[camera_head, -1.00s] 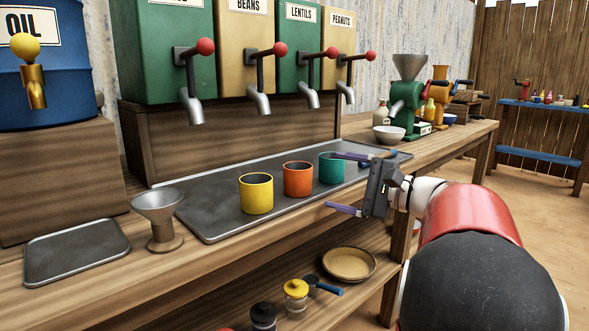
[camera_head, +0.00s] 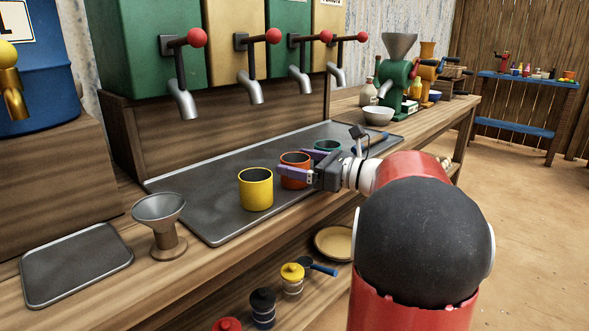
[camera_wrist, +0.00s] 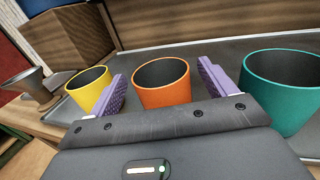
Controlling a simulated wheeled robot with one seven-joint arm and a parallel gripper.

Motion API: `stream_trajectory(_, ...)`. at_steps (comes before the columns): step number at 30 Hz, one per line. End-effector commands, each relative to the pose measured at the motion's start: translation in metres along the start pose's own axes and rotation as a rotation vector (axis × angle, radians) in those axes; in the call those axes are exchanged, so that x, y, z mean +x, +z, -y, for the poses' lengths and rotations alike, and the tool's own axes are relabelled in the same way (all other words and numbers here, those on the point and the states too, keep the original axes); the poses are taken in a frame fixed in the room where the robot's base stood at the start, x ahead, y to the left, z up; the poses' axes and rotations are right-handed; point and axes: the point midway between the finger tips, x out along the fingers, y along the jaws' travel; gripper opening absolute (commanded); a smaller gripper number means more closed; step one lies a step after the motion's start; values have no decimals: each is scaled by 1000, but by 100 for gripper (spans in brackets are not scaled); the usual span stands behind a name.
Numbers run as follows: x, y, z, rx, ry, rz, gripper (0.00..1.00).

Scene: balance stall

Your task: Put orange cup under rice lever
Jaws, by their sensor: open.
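The orange cup (camera_head: 294,184) stands upright on the grey tray, between the yellow cup (camera_head: 256,190) and the teal cup (camera_head: 328,146). My gripper (camera_head: 292,161) is open and low at the orange cup, from the right. In the wrist view the orange cup (camera_wrist: 162,92) shows between the two purple fingers, with a gap on each side. The head view has fingers partly covering the cup. Red-knobbed levers with spouts stand behind the tray: the leftmost lever (camera_head: 197,38) and others to its right. The labels above them are out of frame, so I cannot tell which is rice.
The yellow cup (camera_wrist: 89,88) and teal cup (camera_wrist: 283,90) stand close outside the fingers. The grey tray (camera_head: 215,222) is bare under the leftmost spout (camera_head: 184,103). A metal funnel (camera_head: 160,210) stands left of the tray. A white bowl (camera_head: 378,115) and grinders are at the right.

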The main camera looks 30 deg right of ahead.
Motion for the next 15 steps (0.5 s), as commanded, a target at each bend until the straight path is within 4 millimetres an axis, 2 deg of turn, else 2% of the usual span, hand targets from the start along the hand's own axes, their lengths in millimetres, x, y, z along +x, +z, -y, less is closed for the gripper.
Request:
stream_trajectory(3,20,4,0,1,5,-1,83)
stream_trajectory(6,30,4,1,0,2,-1,83)
stream_trajectory(15,34,3,1,-1,0,-1,82)
